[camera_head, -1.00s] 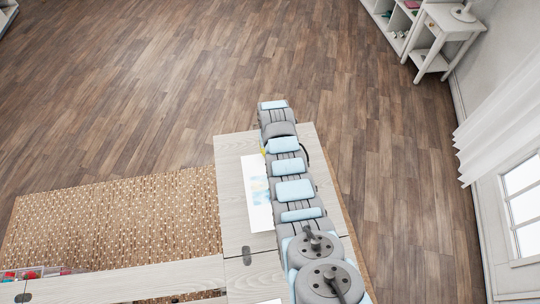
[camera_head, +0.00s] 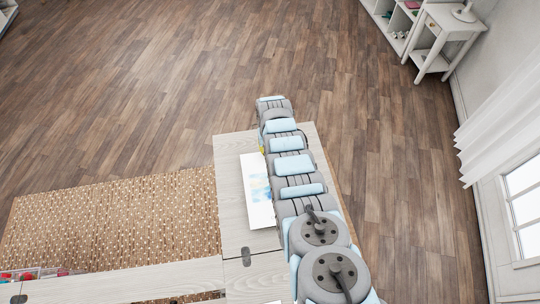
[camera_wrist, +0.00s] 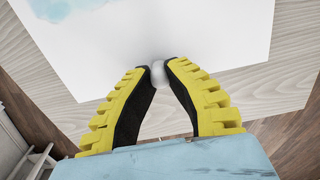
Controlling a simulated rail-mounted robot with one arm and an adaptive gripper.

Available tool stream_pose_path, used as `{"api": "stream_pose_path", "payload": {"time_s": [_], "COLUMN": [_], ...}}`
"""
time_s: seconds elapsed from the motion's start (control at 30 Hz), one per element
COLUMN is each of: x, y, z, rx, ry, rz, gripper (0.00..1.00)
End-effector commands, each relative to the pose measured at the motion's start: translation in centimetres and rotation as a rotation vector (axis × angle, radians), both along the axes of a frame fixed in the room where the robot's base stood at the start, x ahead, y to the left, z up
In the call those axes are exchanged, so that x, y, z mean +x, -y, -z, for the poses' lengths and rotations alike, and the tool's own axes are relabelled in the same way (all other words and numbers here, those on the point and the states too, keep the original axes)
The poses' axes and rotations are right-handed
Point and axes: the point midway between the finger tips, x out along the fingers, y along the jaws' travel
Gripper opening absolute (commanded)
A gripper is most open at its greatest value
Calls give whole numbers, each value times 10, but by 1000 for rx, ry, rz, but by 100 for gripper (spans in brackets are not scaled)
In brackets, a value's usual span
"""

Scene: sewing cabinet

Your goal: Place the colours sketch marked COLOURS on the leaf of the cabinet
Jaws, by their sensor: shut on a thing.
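The mark COLOURS is not readable.
The cabinet top (camera_head: 130,283) runs along the front left. A woven rug (camera_head: 115,225) lies left of the leaf. Another white sheet edge (camera_head: 272,302) shows at the bottom. Wooden floor (camera_head: 180,70) is open beyond. A white side table (camera_head: 440,40) stands far right.

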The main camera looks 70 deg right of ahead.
Motion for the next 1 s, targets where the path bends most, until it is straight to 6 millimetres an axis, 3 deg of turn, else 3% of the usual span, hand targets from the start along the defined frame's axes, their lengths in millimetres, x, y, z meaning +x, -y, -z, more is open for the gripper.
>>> {"api": "stream_pose_path", "payload": {"time_s": [0.03,0.2,0.5,0.53,0.6,1.0], "x": [0,0,-1,-1,-1,-1], "y": [0,-1,-1,-1,-1,0], "z": [12,30,31,31,31,26], "rx": [1,2,1,2,2,0], "ry": [-1,-1,-1,-1,-1,0], "rz": [0,0,0,0,0,0], "gripper": [0,0,0,24,39,39]}}
